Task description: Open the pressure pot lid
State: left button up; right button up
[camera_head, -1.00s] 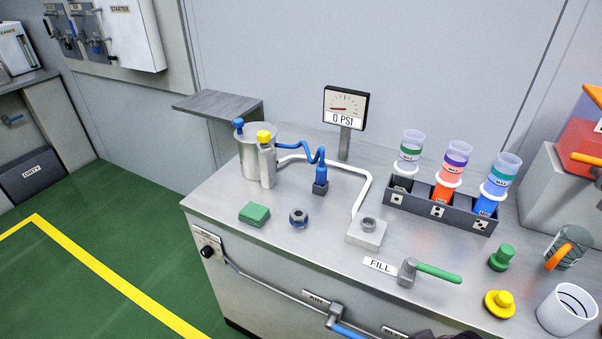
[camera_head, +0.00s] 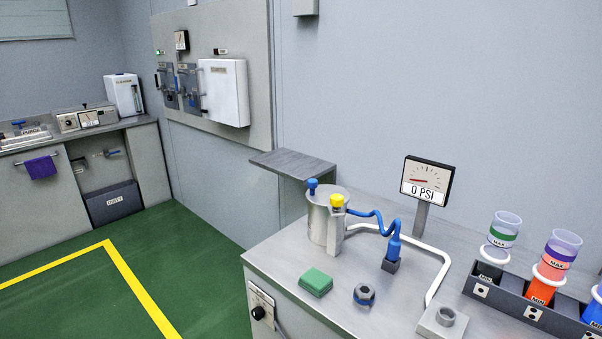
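The pressure pot (camera_head: 318,222) is a steel cylinder at the back left of the metal bench. Its lid (camera_head: 328,196) sits on top, with a blue knob (camera_head: 312,186) at the left. A steel post with a yellow cap (camera_head: 337,200) stands against its front right side. A blue coiled hose (camera_head: 368,214) runs from near the pot to a blue fitting in a dark holder (camera_head: 391,262). The gauge (camera_head: 427,184) behind reads 0 PSI. Neither of my grippers is in view.
A green block (camera_head: 316,282) and a dark round nut-like part (camera_head: 364,295) lie in front of the pot. A rack (camera_head: 531,314) of labelled cups stands right. A grey shelf (camera_head: 292,166) juts out behind the pot. Green floor (camera_head: 205,262) is open to the left.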

aim_at(318, 196)
jog(key=i+j+z, duration=0.15)
jog(key=z, duration=0.6)
jog(key=i+j+z, duration=0.25)
jog(key=j, duration=0.15)
jog(key=j+z, duration=0.3)
jog(key=i+j+z, duration=0.1)
jog(key=j, duration=0.35)
jog(key=j+z, duration=0.1)
jog(key=j, duration=0.4)
jog(key=i+j, duration=0.1)
jog(key=j, duration=0.8)
jog(key=i+j, duration=0.15)
jog(key=j, duration=0.25)
